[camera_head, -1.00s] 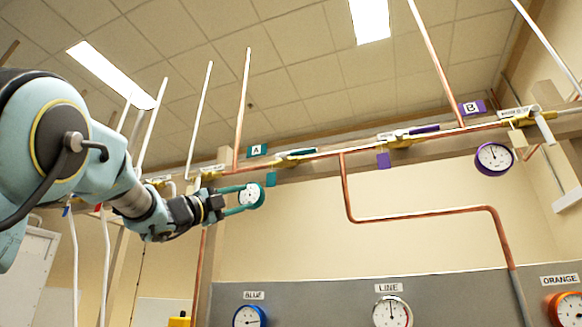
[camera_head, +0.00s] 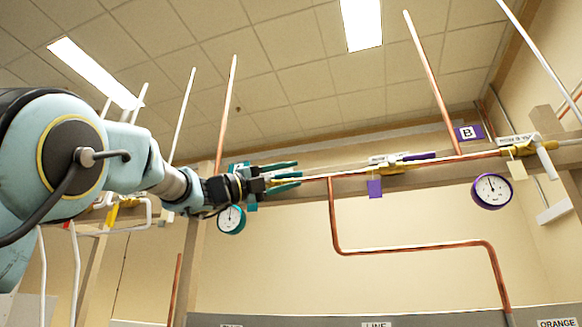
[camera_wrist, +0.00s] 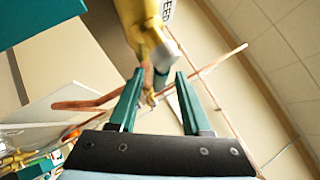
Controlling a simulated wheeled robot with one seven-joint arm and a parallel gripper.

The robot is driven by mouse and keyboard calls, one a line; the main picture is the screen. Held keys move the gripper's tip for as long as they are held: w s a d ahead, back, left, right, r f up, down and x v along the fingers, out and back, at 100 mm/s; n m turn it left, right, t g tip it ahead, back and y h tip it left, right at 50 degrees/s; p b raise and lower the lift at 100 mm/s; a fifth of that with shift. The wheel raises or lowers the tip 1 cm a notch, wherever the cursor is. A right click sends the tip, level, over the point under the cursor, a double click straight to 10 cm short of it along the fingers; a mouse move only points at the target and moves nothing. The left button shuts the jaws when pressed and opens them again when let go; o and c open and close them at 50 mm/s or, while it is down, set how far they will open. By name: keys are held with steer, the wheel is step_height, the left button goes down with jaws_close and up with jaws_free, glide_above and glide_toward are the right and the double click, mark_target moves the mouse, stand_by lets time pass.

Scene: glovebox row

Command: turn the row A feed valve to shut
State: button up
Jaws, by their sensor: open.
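My gripper (camera_head: 298,174) reaches to the row A pipe in the head view, its teal fingers apart. In the wrist view the open fingers (camera_wrist: 160,74) point at a brass valve body (camera_wrist: 143,35) marked with a label ending in "FEED". A grey and teal piece, seemingly the end of its lever (camera_wrist: 161,78), shows between the fingertips; I cannot tell if either finger touches it. In the head view the row A valve is mostly hidden behind my gripper. The teal-rimmed row A gauge (camera_head: 231,219) hangs below my wrist.
The row B valve with a purple lever (camera_head: 417,157) and a purple tag (camera_head: 375,188) sits farther right on the pipe. A purple gauge (camera_head: 492,191) hangs at the right. A copper pipe (camera_head: 333,215) drops from the line. Open wall lies below.

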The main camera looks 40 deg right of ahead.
steer(key=shift+s+d+r, duration=0.1)
steer(key=shift+d+r, duration=0.05)
steer(key=shift+d, duration=0.2)
jaws_close()
stand_by(1.2)
